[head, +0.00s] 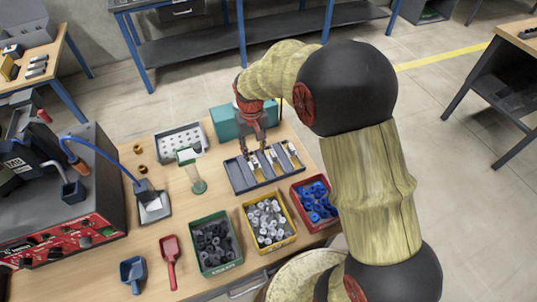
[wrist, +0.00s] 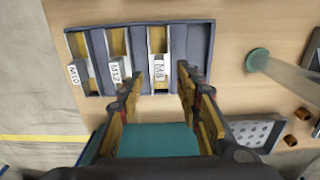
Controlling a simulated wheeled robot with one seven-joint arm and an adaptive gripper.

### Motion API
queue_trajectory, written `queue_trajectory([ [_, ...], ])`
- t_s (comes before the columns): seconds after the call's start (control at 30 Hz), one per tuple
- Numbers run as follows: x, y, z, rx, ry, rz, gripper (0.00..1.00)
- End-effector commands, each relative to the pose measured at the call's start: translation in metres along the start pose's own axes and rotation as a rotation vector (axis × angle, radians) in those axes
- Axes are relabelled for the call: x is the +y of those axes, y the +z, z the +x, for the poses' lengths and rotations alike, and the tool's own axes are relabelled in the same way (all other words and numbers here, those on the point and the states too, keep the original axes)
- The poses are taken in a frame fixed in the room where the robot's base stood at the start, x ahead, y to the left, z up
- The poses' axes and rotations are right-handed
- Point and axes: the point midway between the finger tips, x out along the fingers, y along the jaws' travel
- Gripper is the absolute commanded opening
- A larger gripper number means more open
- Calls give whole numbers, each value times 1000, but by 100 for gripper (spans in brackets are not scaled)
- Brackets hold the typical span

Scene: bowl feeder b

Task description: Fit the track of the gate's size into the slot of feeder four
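A dark blue rack (head: 236,178) holds three pale tracks with yellow parts. Its leftmost compartment in the head view looks empty. In the wrist view the rack (wrist: 195,35) holds tracks labelled M10 (wrist: 78,72), M12 (wrist: 118,70) and M8 (wrist: 160,70); the M8 track lies beside the empty compartment. My gripper (head: 262,158) points down over the rack. In the wrist view my gripper (wrist: 158,88) is open, with its fingers apart on either side of the M8 track. Whether they touch anything is unclear. I cannot make out the gate or feeder four's slot.
A black and red machine (head: 60,258) with a blue hose stands left. Green (head: 215,270), yellow (head: 290,238) and red (head: 328,229) bins stand in front.

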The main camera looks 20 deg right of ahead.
Motion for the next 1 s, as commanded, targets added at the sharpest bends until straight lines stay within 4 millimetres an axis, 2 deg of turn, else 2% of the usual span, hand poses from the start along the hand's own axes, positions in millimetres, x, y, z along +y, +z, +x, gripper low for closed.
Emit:
queue_trajectory([
  [0.2,0,0,24,0,0,1,35],
  [0.37,1,-3,34,2,0,1,35],
  [0.63,3,-8,72,0,0,1,35],
  [0.93,3,-8,76,3,0,1,35],
  [1.0,3,-8,76,3,0,1,31],
])
